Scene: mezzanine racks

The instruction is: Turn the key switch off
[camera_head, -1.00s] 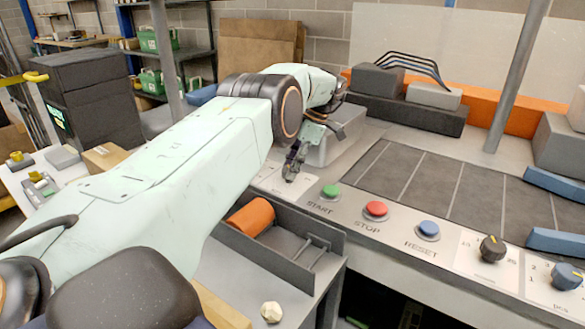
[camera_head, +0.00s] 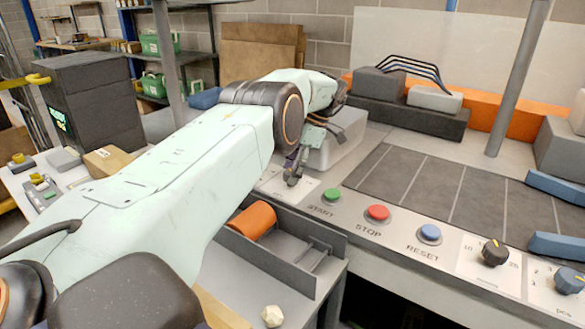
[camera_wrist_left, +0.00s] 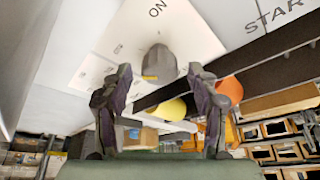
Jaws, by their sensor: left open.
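The key switch (camera_wrist_left: 158,62) shows in the left wrist view as a grey rounded knob with a small yellow mark, on a white plate (camera_wrist_left: 190,32) lettered ON. My left gripper (camera_wrist_left: 159,75) is open, with one dark finger on each side of the knob in that view. I cannot tell whether either finger touches it. In the head view my left gripper (camera_head: 293,175) points down at the panel's left end, beside the green START button (camera_head: 331,195). There the gripper hides most of the switch. My right gripper is not in view.
An open grey bin (camera_head: 312,258) with an orange cylinder (camera_head: 253,221) sits in front. A grey box (camera_head: 335,150) stands behind the gripper.

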